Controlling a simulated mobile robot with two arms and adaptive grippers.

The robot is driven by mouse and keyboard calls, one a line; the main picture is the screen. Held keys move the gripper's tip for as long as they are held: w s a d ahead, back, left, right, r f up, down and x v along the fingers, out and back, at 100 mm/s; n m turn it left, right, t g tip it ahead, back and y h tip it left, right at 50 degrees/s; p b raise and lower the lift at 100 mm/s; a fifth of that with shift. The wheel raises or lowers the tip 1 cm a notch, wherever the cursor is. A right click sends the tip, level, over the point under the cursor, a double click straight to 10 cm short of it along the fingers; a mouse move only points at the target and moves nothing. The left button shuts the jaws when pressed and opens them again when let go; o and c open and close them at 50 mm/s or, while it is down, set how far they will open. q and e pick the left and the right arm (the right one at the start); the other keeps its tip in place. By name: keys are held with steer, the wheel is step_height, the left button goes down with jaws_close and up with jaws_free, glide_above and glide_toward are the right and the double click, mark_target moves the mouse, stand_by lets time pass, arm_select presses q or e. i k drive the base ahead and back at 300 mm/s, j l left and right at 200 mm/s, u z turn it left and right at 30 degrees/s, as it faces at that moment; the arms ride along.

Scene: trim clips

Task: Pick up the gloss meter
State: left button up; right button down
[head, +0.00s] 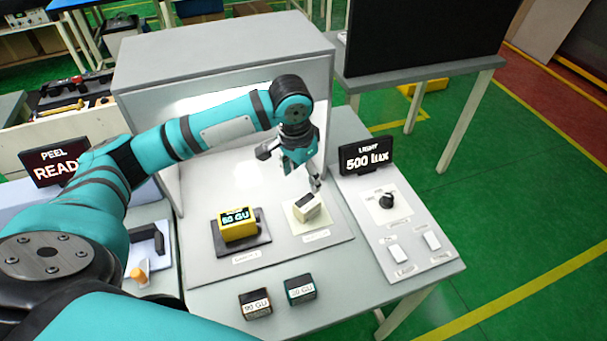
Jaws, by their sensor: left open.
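A yellow box (238,226) with a lit display ending in "0 GU" looks like the gloss meter. It sits on a dark base (243,248) on the white board inside the open-fronted booth. A small cream device (306,208) with a dark top stands on a pale square to its right. My left gripper (302,178) is open and empty, pointing down just above the cream device. It is up and to the right of the yellow box, apart from it. Whether a fingertip touches the cream device is hard to tell. My right gripper is not in view.
Two small dark blocks marked GU, one (255,304) left of the other (300,289), stand at the table's front. A light panel (390,215) with a knob and a "500 lux" sign (365,157) is at the right.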

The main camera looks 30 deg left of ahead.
mark_target(238, 223)
steer(key=k+l, duration=0.5)
steer(key=k, duration=0.15)
steer(key=k+l, duration=0.5)
steer(key=k, duration=0.2)
